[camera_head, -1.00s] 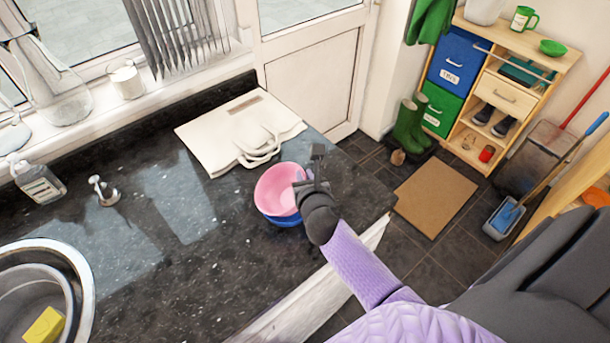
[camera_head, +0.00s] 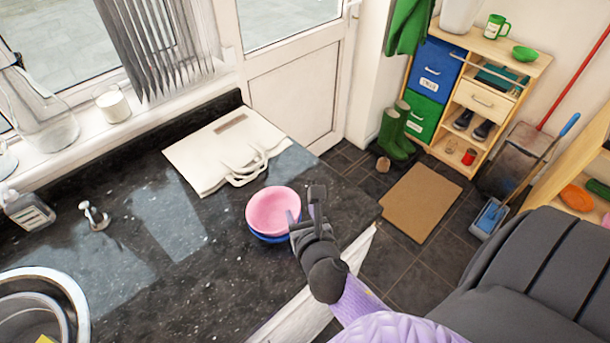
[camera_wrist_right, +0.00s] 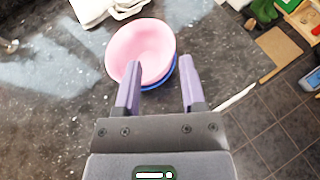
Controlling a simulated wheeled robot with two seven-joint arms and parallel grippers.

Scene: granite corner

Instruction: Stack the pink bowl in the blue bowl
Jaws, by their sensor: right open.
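The pink bowl (camera_head: 273,210) sits in the blue bowl (camera_head: 268,238) on the dark granite counter, in the middle of the head view. Only a strip of the blue bowl's rim and side shows below the pink one. In the right wrist view the pink bowl (camera_wrist_right: 140,50) is ahead of the fingers, with the blue bowl (camera_wrist_right: 162,82) showing at its lower right. My right gripper (camera_head: 306,212) is open at the right side of the bowls; one finger overlaps the pink rim in the wrist view. I cannot tell whether it touches. My left gripper is not in view.
A white cloth bag (camera_head: 222,150) lies flat behind the bowls. A round metal sink (camera_head: 75,298) is at the lower left, with a soap bottle (camera_head: 28,211) near it. The counter's right edge is close to my right arm. The counter left of the bowls is clear.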

